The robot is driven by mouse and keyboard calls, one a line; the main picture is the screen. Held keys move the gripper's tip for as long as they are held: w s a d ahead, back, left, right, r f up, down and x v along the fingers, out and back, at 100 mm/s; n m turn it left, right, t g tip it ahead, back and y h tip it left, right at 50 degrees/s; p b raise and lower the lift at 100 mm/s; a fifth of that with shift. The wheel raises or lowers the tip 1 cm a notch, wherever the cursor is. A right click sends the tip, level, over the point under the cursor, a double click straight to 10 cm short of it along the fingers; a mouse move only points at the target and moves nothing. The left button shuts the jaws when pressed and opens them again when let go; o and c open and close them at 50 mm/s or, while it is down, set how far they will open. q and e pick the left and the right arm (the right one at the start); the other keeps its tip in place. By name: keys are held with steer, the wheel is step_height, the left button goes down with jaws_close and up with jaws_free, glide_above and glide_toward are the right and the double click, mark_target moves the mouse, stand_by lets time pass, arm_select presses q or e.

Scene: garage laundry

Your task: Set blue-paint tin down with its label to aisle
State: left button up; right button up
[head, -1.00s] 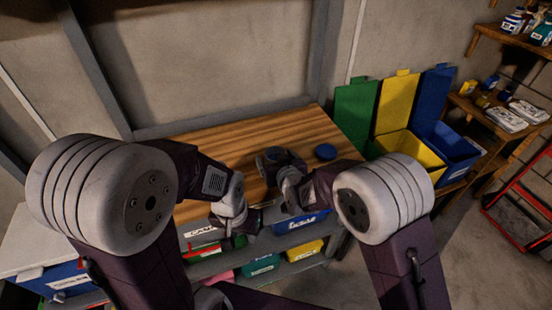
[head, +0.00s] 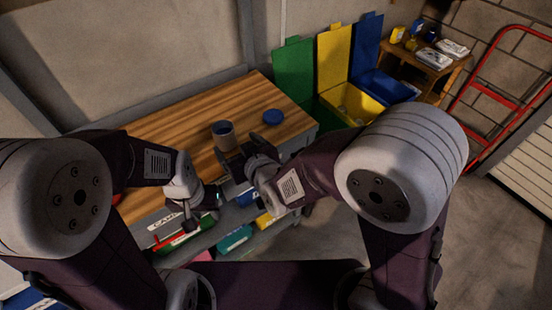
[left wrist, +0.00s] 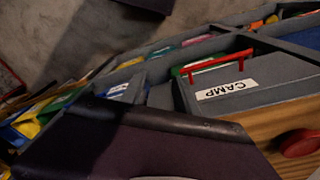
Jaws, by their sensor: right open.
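A grey tin (head: 223,136) with a dark round top stands upright on the wooden workbench (head: 170,132). I take it for the blue-paint tin; which way its label faces is too small to tell. My right gripper (head: 240,158) is open and empty, just to the right and near side of the tin, with a small gap between them. My left gripper (head: 203,212) hangs low in front of the bench's near edge, away from the tin; its jaws are unclear. The left wrist view does not show the tin.
A blue round lid-like disc (head: 273,117) lies right of the tin. Shelves with bins, one a box labelled CAMP (left wrist: 245,82), sit under the bench. Green, yellow (head: 352,102) and blue bins stand at the right. A red hand truck (head: 505,80) is beyond.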

steer(key=s+d+f+m+g+h, duration=0.25)
steer(key=d+f, duration=0.25)
steer(key=d, duration=0.4)
steer(key=s+d+f+m+g+h, duration=0.1)
steer(key=d+f+g+h, duration=0.25)
steer(key=d, duration=0.55)
steer(key=s+d+f+m+g, duration=0.2)
steer(key=s+d+g, duration=0.2)
steer(key=s+d, duration=0.5)
steer(key=shift+s+f+m+g+h, duration=0.2)
steer(key=shift+s+m+g+h, duration=0.15)
steer(key=shift+s, duration=0.25)
